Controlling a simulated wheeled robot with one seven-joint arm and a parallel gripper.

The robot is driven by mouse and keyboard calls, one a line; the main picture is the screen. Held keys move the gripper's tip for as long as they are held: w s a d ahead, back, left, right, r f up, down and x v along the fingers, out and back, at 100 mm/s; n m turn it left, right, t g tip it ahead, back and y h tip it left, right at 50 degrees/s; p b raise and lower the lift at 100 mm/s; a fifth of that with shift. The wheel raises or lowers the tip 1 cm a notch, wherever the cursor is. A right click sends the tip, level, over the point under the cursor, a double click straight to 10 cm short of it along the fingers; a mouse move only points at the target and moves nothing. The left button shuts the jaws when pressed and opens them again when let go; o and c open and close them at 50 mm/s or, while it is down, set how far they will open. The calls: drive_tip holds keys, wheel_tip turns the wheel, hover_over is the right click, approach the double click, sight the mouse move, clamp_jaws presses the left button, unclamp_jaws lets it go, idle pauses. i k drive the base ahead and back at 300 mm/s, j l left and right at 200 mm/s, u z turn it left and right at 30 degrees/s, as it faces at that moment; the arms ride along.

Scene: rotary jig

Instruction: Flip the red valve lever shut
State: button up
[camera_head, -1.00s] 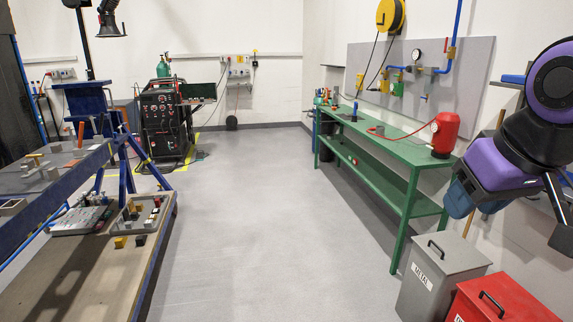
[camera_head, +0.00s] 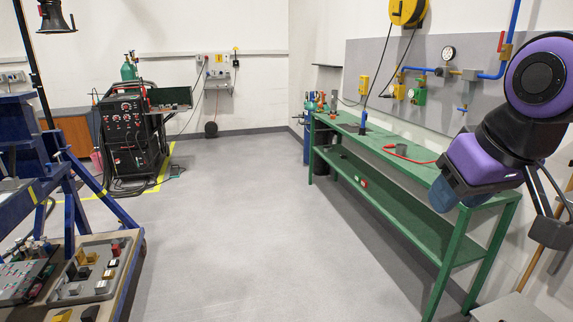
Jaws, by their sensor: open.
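The red valve lever (camera_head: 501,41) is small and stands about upright beside the blue pipe (camera_head: 516,14), at the brass valve body (camera_head: 506,52) on the wall panel at upper right. It looks roughly in line with the vertical stretch of pipe. My gripper (camera_head: 552,232) hangs at the right edge, well below the lever and nearer to me, with nothing seen in it. It is open and touches neither lever nor pipe. My purple and black arm covers part of the panel's right side.
A long green workbench (camera_head: 420,172) runs below the grey panel (camera_head: 375,60), with a red hose (camera_head: 400,156) on top. A pressure gauge (camera_head: 448,53) sits left of the valve. A cart with parts (camera_head: 137,245) stands at left. The grey floor (camera_head: 235,225) between is clear.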

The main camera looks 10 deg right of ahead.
sight(500, 49)
drive_tip(key=i+z, duration=0.2)
drive_tip(key=i, duration=0.35)
drive_tip(key=i+z, duration=0.25)
drive_tip(key=i, duration=0.35)
drive_tip(key=i+j+z, duration=0.2)
drive_tip(key=i, duration=0.35)
drive_tip(key=i+z, duration=0.45)
drive_tip(key=i+j+z, duration=0.15)
drive_tip(key=i+z, duration=0.25)
drive_tip(key=i+j+z, duration=0.25)
drive_tip(key=z, duration=0.2)
drive_tip(key=i+j+z, duration=0.25)
drive_tip(key=j+z, duration=0.15)
